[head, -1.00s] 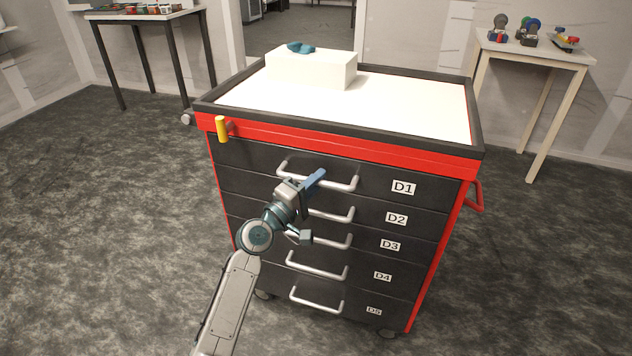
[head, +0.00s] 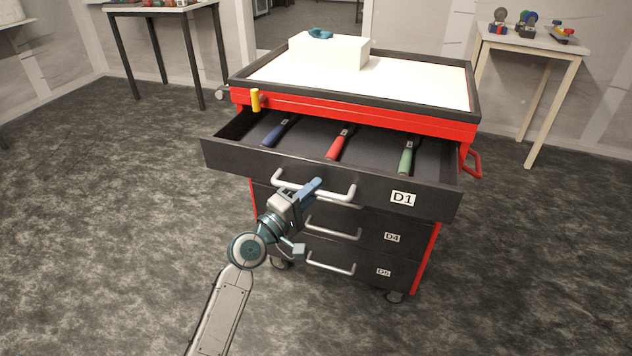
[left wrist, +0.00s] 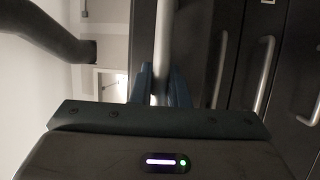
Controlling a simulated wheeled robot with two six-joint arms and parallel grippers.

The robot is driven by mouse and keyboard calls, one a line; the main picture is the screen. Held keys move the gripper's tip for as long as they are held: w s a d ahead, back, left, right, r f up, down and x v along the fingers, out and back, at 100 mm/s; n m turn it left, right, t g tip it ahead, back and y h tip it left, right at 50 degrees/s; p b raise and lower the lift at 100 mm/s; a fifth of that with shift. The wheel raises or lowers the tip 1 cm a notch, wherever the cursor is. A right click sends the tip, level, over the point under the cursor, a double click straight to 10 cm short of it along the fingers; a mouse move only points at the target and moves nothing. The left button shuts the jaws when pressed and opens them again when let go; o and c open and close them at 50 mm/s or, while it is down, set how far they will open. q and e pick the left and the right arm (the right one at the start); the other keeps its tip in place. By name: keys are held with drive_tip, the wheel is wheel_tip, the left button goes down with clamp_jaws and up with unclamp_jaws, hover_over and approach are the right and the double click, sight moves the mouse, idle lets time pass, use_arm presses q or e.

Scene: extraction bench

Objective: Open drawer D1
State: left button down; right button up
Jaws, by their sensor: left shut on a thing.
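Drawer D1 (head: 380,195) is pulled out of the red and black cabinet, with its inside in view. Its silver bar handle (head: 338,197) runs across the front. My left gripper (head: 312,187) is shut on this handle. In the left wrist view the fingers (left wrist: 158,85) close around the handle bar (left wrist: 163,45). Inside the drawer lie a blue-handled tool (head: 275,135), a red-handled tool (head: 336,146) and a green-handled tool (head: 406,158). My right gripper does not show.
Drawers D4 (head: 370,233) and D5 (head: 365,266) are shut below; D1 hides the fronts between. A white box (head: 335,52) with a teal item stands on the cabinet top. The floor around is clear.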

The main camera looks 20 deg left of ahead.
use_arm(q)
drive_tip(key=s, duration=0.7)
drive_tip(key=shift+s+a, duration=0.15)
drive_tip(key=shift+s, duration=0.1)
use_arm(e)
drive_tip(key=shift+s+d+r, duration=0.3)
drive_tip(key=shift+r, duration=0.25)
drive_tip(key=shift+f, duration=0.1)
use_arm(q)
drive_tip(key=c, duration=1.4)
unclamp_jaws()
drive_tip(key=shift+s+f, duration=0.1)
